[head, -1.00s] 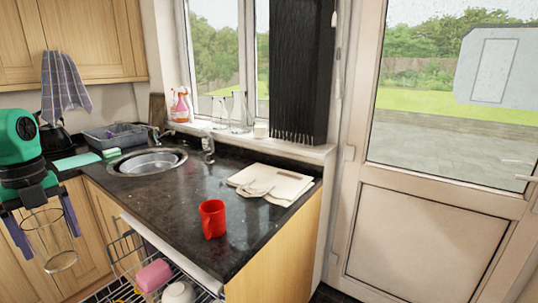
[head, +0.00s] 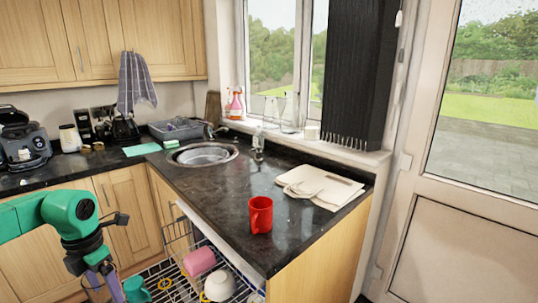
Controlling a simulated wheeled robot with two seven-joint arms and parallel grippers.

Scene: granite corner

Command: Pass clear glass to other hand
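My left gripper (head: 103,284) is at the bottom left, its purple fingers pointing down. It is shut on the clear glass (head: 98,292), which shows between the fingers and is cut off by the lower picture edge. The glass is in front of the lower cupboards, left of the open dishwasher rack. My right gripper is not in view.
The dishwasher rack (head: 181,290) is pulled out, holding a pink cup (head: 199,262), a teal mug (head: 137,290) and a white bowl (head: 219,286). A red mug (head: 260,215) and boards (head: 322,186) sit on the dark counter (head: 215,200). The counter between sink (head: 203,154) and red mug is clear.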

